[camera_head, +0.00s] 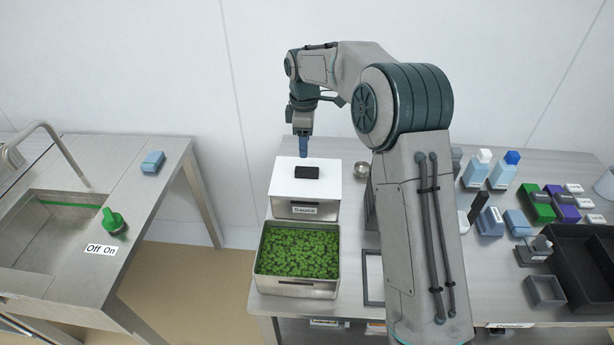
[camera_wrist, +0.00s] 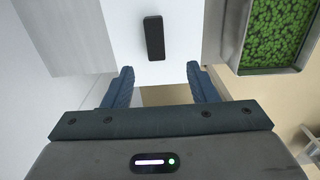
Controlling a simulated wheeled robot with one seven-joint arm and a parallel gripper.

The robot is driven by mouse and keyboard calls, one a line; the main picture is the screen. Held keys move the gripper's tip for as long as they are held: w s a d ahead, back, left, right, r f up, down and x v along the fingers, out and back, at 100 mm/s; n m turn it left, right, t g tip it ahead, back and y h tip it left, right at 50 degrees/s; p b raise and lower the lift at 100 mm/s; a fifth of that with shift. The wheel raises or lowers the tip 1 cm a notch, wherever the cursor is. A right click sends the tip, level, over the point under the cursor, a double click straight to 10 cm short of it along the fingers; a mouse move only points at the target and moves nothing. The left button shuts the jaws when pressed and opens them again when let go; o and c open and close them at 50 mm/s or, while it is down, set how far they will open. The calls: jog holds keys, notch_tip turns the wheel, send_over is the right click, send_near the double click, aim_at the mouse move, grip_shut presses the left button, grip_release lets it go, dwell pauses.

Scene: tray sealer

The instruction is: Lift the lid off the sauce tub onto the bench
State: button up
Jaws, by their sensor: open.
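The sauce tub (camera_head: 302,210) is a metal container with a label on its front, on the bench behind the tub of green pieces. Its white lid (camera_head: 285,187) lies flat on top and carries a dark bar handle (camera_head: 306,172). In the wrist view the lid (camera_wrist: 185,40) and the handle (camera_wrist: 154,38) show ahead of my fingers. My gripper (camera_head: 301,158) is above the rear part of the lid. In the wrist view its two blue fingers (camera_wrist: 160,86) are spread apart with nothing between them, and the handle lies beyond their tips.
An open metal tub of green pieces (camera_head: 338,277) stands in front of the sauce tub. Bottles, coloured blocks and a dark tray (camera_head: 590,262) crowd the bench's right side. A sink (camera_head: 45,232) is at left, across a floor gap.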

send_over(307, 169)
jog(key=f, duration=0.4)
jog(key=shift+s+a+f, duration=0.25)
jog(key=shift+s+f, duration=0.15)
jog(key=shift+w+d+f+p, duration=0.2)
jog(key=shift+f+p, duration=0.15)
jog(key=shift+f, duration=1)
jog(key=shift+w+d+f+p, duration=0.15)
jog(key=shift+f+p, duration=0.2)
jog(key=shift+f, duration=0.95)
jog(key=shift+a, duration=0.1)
jog(key=c, duration=1.1)
